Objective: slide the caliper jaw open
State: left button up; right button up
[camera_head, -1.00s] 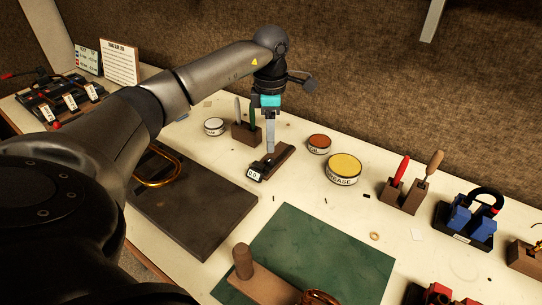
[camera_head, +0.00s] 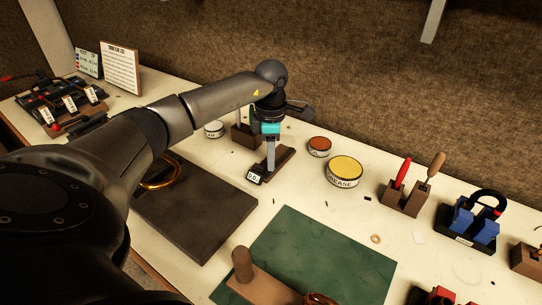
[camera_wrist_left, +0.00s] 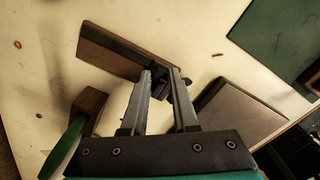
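The caliper (camera_head: 255,177) lies in a brown wooden holder (camera_head: 284,158) near the middle of the bench, with its small display at the front end. In the left wrist view the holder (camera_wrist_left: 95,48) shows at the top, with the dark caliper (camera_wrist_left: 159,82) along it. My left gripper (camera_head: 270,168) points down, with its fingertips at the caliper just behind the display. In the left wrist view the two fingers of my left gripper (camera_wrist_left: 160,75) stand apart, with a dark part of the caliper between their tips. I cannot tell whether they touch it. My right gripper is not in view.
A dark slab (camera_head: 200,215) lies in front of the caliper, and a green mat (camera_head: 330,250) to its right. A rust-coloured tin (camera_head: 319,146) and a yellow grease tin (camera_head: 344,170) stand to the right. A tool block (camera_head: 243,135) stands close behind.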

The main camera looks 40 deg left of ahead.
pick_arm(q)
grip_shut()
dwell(1.0)
